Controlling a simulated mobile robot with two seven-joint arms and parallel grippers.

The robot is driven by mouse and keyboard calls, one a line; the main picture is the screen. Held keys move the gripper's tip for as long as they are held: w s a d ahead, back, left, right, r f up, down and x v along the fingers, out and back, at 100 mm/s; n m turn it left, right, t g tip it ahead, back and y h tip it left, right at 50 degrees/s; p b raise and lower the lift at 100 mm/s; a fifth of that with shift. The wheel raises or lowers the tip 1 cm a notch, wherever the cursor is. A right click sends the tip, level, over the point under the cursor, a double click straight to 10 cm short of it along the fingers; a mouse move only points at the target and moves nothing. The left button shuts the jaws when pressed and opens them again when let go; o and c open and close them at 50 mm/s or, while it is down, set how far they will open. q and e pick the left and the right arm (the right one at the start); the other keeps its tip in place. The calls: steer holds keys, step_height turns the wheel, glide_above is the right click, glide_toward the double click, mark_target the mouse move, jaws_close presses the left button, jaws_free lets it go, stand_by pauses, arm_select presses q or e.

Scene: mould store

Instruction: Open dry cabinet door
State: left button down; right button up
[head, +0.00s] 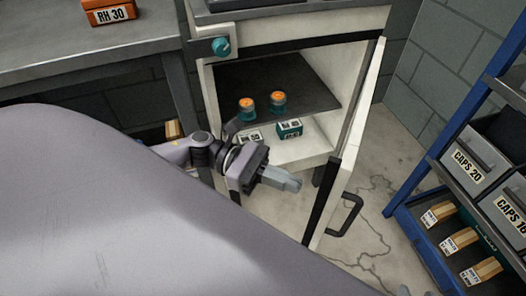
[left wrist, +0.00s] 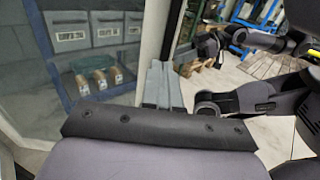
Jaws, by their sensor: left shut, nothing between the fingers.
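The dry cabinet (head: 357,60) stands with its door (head: 350,140) swung well out to the right, so its inside shows. The door's black handle (head: 346,216) is on the outer face, near the free edge. My left gripper (head: 296,184) is shut and empty, between the cabinet opening and the inner side of the door, apart from the handle. In the left wrist view its closed fingers (left wrist: 158,82) point toward the door's pale frame (left wrist: 150,42); I cannot tell whether they touch it. My right arm shows at the right of that view; its fingers are unclear.
Two orange-capped jars (head: 278,99) stand on the cabinet's dark shelf (head: 315,88), with small boxes (head: 290,128) below. A blue rack (head: 405,200) with grey bins (head: 470,162) stands right of the door. A grey bench (head: 70,50) is at left.

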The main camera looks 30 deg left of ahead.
arm_select(q)
steer(key=d, duration=0.3)
steer(key=w+d, duration=0.1)
steer(key=d, duration=0.1)
arm_select(e)
steer(key=shift+d, duration=0.1)
arm_select(q)
steer(key=shift+s+d, duration=0.1)
